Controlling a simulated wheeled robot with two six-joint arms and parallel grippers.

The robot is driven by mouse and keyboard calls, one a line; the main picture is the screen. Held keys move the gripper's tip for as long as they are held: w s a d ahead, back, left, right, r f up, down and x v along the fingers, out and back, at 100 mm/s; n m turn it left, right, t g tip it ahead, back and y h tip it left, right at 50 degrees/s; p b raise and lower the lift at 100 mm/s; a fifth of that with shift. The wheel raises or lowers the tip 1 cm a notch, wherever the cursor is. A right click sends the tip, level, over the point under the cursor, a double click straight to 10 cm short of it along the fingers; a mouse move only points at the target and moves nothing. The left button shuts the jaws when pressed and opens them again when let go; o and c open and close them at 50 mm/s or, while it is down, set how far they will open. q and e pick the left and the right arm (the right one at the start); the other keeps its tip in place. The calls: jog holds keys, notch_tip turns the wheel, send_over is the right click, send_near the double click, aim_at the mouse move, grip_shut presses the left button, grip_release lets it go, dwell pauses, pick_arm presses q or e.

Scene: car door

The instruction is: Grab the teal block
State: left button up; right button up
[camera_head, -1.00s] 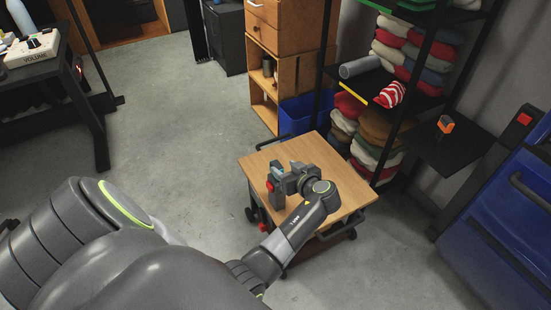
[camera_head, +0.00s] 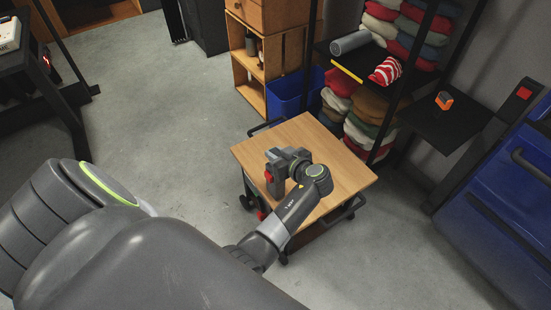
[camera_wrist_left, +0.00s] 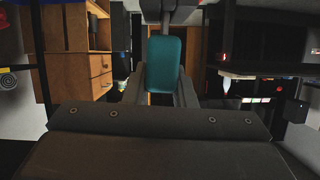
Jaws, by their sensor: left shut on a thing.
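The teal block (camera_wrist_left: 165,64) stands out in the left wrist view, between the two dark fingers of my left gripper (camera_wrist_left: 163,88). The gripper is shut on it, one finger on each side. In the head view my left gripper (camera_head: 273,172) is over the wooden top of the small cart (camera_head: 326,152). The block is hidden behind the gripper there, so I cannot tell whether it touches the wood. My right gripper is in neither view.
The rest of the cart top looks bare. A blue bin (camera_head: 290,92) stands behind it. A black shelf with folded clothes (camera_head: 372,125) is at the back right, and a blue cabinet (camera_head: 500,200) is at the right. Open floor (camera_head: 165,105) lies to the left.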

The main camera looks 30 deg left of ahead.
pick_arm(q)
grip_shut()
